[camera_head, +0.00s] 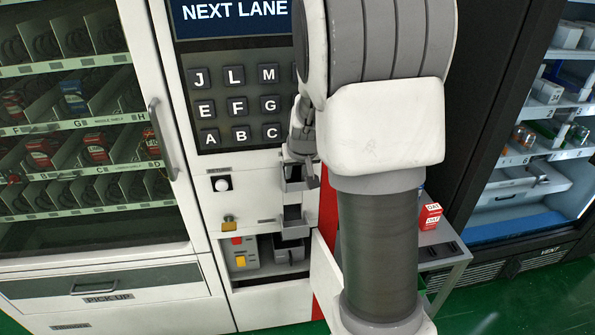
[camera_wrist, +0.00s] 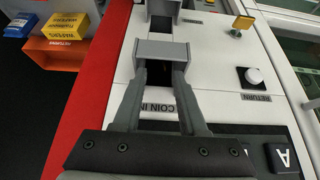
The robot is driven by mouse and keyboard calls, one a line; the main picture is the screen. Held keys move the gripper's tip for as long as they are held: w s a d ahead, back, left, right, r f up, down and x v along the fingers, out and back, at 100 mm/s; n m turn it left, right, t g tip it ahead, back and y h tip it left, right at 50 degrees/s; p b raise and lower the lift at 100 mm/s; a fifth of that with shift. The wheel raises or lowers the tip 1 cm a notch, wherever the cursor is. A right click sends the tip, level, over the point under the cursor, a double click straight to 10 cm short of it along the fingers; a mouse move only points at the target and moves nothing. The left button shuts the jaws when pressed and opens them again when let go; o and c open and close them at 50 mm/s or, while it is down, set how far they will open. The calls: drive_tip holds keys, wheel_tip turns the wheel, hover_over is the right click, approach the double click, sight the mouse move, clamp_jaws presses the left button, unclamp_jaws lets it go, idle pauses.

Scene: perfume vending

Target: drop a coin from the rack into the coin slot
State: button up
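The coin slot is a grey block on the white machine panel; it shows in the wrist view (camera_wrist: 162,49) beside the "COIN IN" label, and partly in the head view (camera_head: 292,186). My gripper's two grey fingers (camera_wrist: 161,75) reach to the block in the wrist view. They are apart, with a dark gap between them and no coin visible there. Whether the tips touch the block I cannot tell. In the head view my gripper (camera_head: 304,150) is at the panel below the letter keys, partly hidden by my arm. I cannot make out a coin or the coin rack.
Letter keys (camera_head: 238,105) are above. A grey side table (camera_head: 447,240) with a red box (camera_head: 430,215) stands right. Orange bin (camera_wrist: 58,52) lies left in the wrist view.

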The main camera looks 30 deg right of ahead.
drive_tip(key=v, duration=1.7)
drive_tip(key=shift+s+r, duration=0.1)
drive_tip(key=shift+r, duration=0.05)
idle(0.4)
drive_tip(key=s+a+n, duration=0.1)
drive_tip(key=s+a, duration=0.5)
drive_tip(key=s, duration=0.3)
drive_tip(key=s+a+f+n+y, duration=0.1)
drive_tip(key=s+a+n, duration=0.1)
drive_tip(key=s+a, duration=0.4)
drive_tip(key=s, duration=0.3)
drive_tip(key=shift+s+a+f+y, duration=0.2)
drive_tip(key=shift+s+a+y, duration=0.1)
drive_tip(key=shift+a, duration=0.05)
drive_tip(key=shift+a, duration=0.15)
